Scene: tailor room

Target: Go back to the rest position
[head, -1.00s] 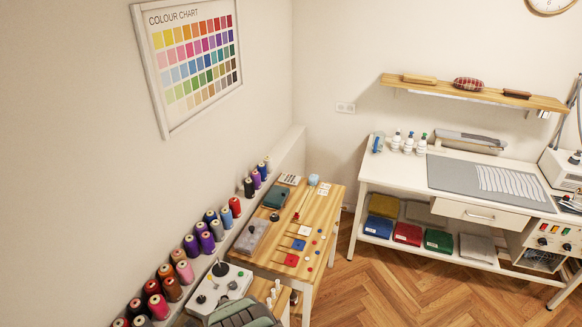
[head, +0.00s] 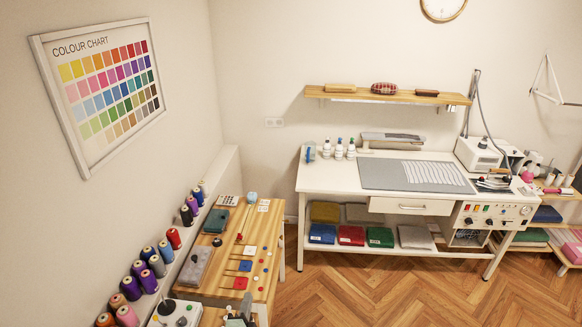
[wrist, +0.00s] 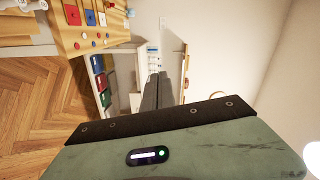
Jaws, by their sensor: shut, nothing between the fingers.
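My gripper (wrist: 157,78) shows in the wrist view, with its green body along the bottom and two dark grey fingers pointing up the picture. The fingers are together, shut and empty, and I see them touching nothing. The wrist view is turned on its side, with the room beyond the fingers. In the head view only a small dark piece at the bottom edge may be part of my arm, and the fingers are not visible there.
A white workbench (head: 330,178) with a grey mat (head: 385,175) stands at the back, folded cloths below. A wooden shelf (head: 350,94) hangs above it. The parquet floor (head: 370,290) in front is clear.

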